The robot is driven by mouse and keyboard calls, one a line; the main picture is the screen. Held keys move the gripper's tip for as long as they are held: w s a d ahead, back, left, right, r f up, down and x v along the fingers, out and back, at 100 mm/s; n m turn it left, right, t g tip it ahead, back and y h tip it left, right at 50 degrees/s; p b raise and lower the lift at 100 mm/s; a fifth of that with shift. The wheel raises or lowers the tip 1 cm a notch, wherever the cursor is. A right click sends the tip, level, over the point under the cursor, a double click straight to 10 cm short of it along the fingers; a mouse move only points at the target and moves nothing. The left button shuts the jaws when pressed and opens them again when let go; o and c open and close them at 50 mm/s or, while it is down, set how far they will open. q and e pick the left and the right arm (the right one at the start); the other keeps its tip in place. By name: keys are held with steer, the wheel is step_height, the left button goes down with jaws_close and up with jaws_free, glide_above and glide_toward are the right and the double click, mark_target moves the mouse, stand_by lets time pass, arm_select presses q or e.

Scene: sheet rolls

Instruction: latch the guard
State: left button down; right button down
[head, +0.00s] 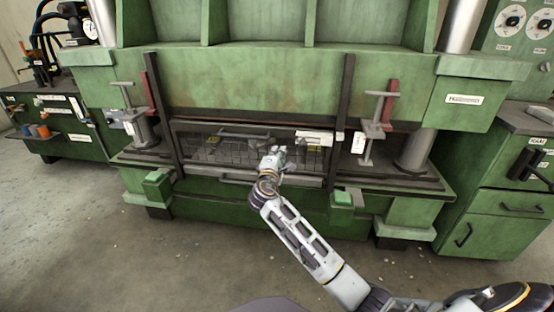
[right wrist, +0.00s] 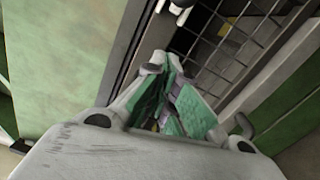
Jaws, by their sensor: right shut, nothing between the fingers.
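The guard (head: 208,154) is a dark-framed wire mesh panel across the front opening of the green press. It stands lowered between two dark upright rails, with a pale bar along its lower edge. The mesh also shows in the right wrist view (right wrist: 236,42). My right gripper (head: 276,153) is in front of the guard, right of its middle. It is shut and empty; its green pads show in the right wrist view (right wrist: 172,105). Whether it touches the guard I cannot tell. I cannot make out a latch for certain. My left gripper is not in view.
The right dark rail (head: 344,100) and left dark rail (head: 163,115) flank the guard. Clamps with T-handles stand at the left (head: 127,100) and right (head: 377,125). Green-topped boxes (head: 348,198) project below the bed.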

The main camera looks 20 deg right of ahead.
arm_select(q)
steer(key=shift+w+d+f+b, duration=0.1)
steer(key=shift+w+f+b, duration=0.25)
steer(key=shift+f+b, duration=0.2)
arm_select(e)
steer(key=shift+s+d+r, duration=0.15)
steer(key=shift+d, duration=0.55)
steer(key=shift+s+d+r, duration=0.1)
steer(key=shift+s+d, duration=0.1)
steer(key=shift+d, duration=0.45)
steer(key=shift+s+d+r, duration=0.15)
steer(key=shift+d, duration=0.55)
